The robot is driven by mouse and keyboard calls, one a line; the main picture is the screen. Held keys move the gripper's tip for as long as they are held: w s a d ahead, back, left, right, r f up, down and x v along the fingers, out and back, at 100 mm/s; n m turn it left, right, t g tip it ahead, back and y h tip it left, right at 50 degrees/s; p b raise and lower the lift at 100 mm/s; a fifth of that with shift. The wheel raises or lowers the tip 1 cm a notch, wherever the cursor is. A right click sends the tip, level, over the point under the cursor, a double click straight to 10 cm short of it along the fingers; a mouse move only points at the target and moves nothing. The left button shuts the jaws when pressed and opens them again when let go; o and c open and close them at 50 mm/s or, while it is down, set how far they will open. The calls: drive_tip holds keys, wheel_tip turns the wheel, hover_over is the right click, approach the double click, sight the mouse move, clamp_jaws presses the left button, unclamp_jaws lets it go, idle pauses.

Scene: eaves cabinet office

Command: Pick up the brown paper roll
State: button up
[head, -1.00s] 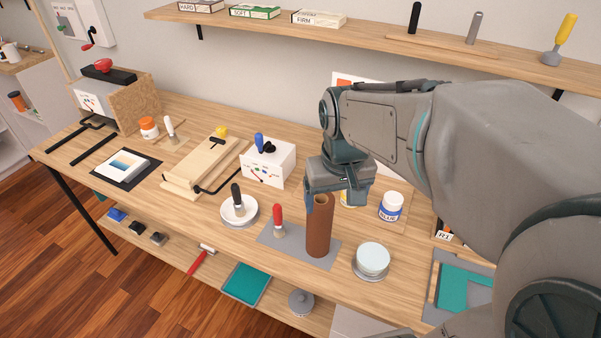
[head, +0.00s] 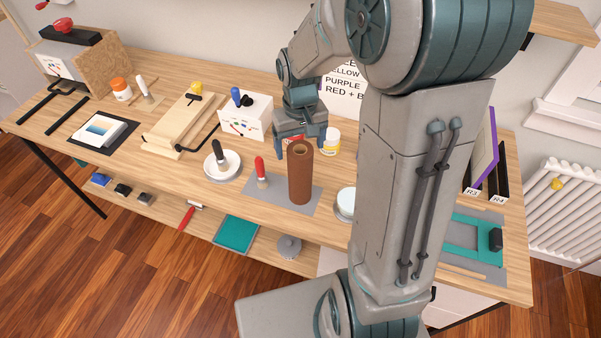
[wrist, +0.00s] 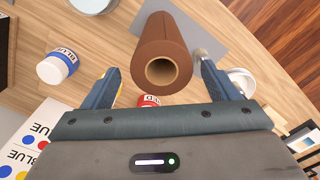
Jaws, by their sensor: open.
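The brown paper roll (head: 300,174) stands upright on a grey mat (head: 268,194) on the wooden bench, its hollow end facing up. In the wrist view the roll (wrist: 164,47) lies ahead of the fingertips, between their lines but beyond them. My gripper (head: 300,143) is open and empty, just behind the roll in the head view. Its two blue fingers also show in the wrist view (wrist: 158,78), apart from each other. I cannot tell whether either finger touches the roll.
A red-handled tool (head: 260,170) stands left of the roll on the mat. A white round pot (head: 346,203) is close on the right. A yellow-labelled jar (head: 331,141) is behind. A blue jar (wrist: 57,66) shows in the wrist view. A white box (head: 245,118) stands back left.

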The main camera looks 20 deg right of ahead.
sight(300, 175)
drive_tip(key=shift+s+a+f+p, duration=0.1)
drive_tip(key=shift+s+f+p, duration=0.15)
drive_tip(key=shift+f, duration=1.1)
drive_tip(key=shift+s+f+p, duration=0.1)
drive_tip(key=shift+f+p, duration=0.2)
drive_tip(key=shift+f, duration=1.05)
drive_tip(key=c, duration=1.4)
